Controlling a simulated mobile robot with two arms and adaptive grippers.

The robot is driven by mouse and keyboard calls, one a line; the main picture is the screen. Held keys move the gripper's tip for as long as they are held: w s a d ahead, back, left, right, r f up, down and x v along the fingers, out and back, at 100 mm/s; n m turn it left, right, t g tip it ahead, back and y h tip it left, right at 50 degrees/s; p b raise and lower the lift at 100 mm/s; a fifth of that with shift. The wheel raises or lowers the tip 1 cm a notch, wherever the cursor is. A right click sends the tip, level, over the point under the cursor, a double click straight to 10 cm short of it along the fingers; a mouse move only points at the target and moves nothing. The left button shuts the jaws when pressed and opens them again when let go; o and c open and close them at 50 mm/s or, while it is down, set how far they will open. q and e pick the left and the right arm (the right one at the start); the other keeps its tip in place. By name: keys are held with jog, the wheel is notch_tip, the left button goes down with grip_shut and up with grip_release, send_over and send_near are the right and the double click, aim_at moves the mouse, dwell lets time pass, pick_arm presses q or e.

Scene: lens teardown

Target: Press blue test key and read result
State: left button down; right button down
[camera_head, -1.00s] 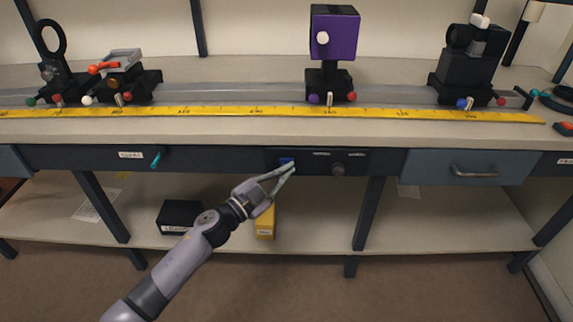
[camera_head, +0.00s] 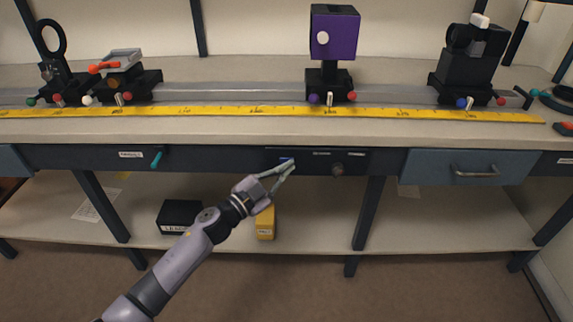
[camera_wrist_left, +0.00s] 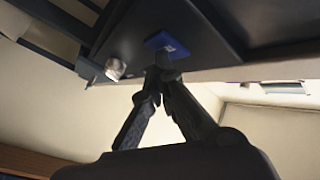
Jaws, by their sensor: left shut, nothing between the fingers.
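The blue test key (camera_head: 286,160) is a small blue square on the dark panel (camera_head: 310,168) under the bench's front edge. In the left wrist view the blue key (camera_wrist_left: 166,43) is just beyond my fingertips, which overlap its lower edge. My left gripper (camera_head: 291,166) is shut and empty, with its tips at the key. In the left wrist view my left gripper (camera_wrist_left: 163,73) has its tips together; whether they touch or press the key I cannot tell. No readable result shows. My right gripper is not in view.
A round knob (camera_head: 337,170) sits on the panel right of the key. A blue-grey drawer (camera_head: 465,167) is farther right, a teal lever (camera_head: 157,159) left. Below, a yellow box (camera_head: 265,223) and black box (camera_head: 180,217) stand on the lower shelf (camera_head: 310,238).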

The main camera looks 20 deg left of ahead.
pick_arm(q)
jog(key=shift+s, duration=0.15)
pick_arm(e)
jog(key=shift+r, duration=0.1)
pick_arm(q)
jog(key=shift+s+d+p, duration=0.2)
jog(key=shift+s+p, duration=0.2)
jog(key=shift+s, duration=0.2)
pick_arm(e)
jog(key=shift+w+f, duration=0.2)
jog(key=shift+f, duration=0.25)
